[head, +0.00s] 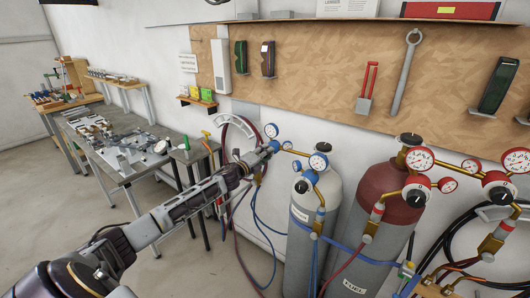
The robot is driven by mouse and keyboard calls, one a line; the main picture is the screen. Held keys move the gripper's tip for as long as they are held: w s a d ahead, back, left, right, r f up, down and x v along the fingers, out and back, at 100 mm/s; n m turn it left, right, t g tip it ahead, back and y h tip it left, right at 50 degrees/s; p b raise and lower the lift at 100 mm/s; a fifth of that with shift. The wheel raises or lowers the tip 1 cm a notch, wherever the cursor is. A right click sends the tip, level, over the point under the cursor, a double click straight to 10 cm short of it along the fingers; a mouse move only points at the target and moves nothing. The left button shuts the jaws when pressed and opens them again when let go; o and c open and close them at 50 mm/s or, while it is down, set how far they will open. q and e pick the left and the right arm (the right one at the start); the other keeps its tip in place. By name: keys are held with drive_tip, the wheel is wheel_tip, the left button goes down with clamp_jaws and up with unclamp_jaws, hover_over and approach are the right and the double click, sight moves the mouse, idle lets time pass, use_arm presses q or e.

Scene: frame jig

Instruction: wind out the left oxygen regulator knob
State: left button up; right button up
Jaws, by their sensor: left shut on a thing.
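My left arm reaches in from the lower left. Its gripper (266,150) is at the left oxygen regulator, just below a blue-rimmed gauge (271,130) and left of a smaller blue gauge (286,145). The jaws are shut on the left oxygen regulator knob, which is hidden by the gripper. My right gripper is not in view.
A maroon fuel cylinder (371,225) with red-rimmed gauges (420,160) stands right of the grey one. Blue and red hoses hang around the cylinders. A tool board (330,80) covers the wall behind. A metal workbench (125,165) stands at left; open floor lies before it.

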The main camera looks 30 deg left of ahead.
use_arm(q)
drive_tip(key=n+p, duration=0.1)
drive_tip(key=n, duration=0.2)
drive_tip(key=n+p, duration=0.1)
drive_tip(key=n, duration=0.1)
drive_tip(key=shift+a+n+p, duration=0.1)
drive_tip(key=shift+n+p, duration=0.25)
drive_tip(key=shift+n, duration=0.05)
drive_tip(key=shift+n+p, duration=0.45)
drive_tip(key=shift+n, duration=0.35)
drive_tip(key=shift+n+p, duration=0.75)
drive_tip(key=shift+n, duration=0.85)
drive_tip(key=shift+f, duration=0.1)
drive_tip(key=o, duration=1)
drive_tip(key=shift+o, duration=0.2)
